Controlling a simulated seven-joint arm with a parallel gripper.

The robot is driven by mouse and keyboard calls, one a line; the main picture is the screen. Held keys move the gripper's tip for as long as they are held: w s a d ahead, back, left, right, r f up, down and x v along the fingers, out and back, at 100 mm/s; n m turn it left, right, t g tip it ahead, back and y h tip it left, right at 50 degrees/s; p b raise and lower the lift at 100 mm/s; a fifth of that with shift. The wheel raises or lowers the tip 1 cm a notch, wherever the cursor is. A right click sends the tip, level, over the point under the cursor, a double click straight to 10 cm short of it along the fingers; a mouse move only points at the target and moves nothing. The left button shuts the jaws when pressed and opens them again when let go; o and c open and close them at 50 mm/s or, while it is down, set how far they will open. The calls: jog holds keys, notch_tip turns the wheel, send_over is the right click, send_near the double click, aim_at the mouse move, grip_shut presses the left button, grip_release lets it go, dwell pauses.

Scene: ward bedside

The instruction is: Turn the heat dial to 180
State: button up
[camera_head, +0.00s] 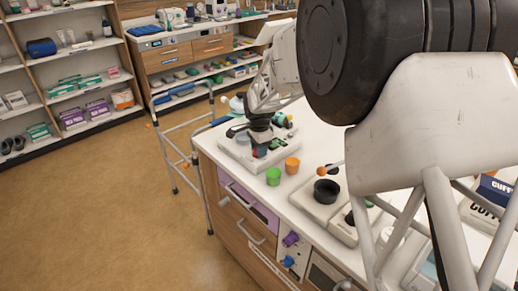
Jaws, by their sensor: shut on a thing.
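My gripper (261,146) is at the far end of the counter, pointing down at a pale, low unit (235,152). Its dark fingers are shut on a small part on top of this unit, which I take to be the heat dial. The fingers hide most of it, so its pointer and any numbers cannot be read. A spot of red shows beside the fingertips. A round grey-blue part lies left of the gripper on the same unit.
Purple (290,239) and blue (288,262) knobs are on the cabinet front. A walking frame (185,150) stands left.

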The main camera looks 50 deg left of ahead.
jog(key=shift+r, duration=0.1)
jog(key=o, duration=0.9)
jog(key=shift+r, duration=3.85)
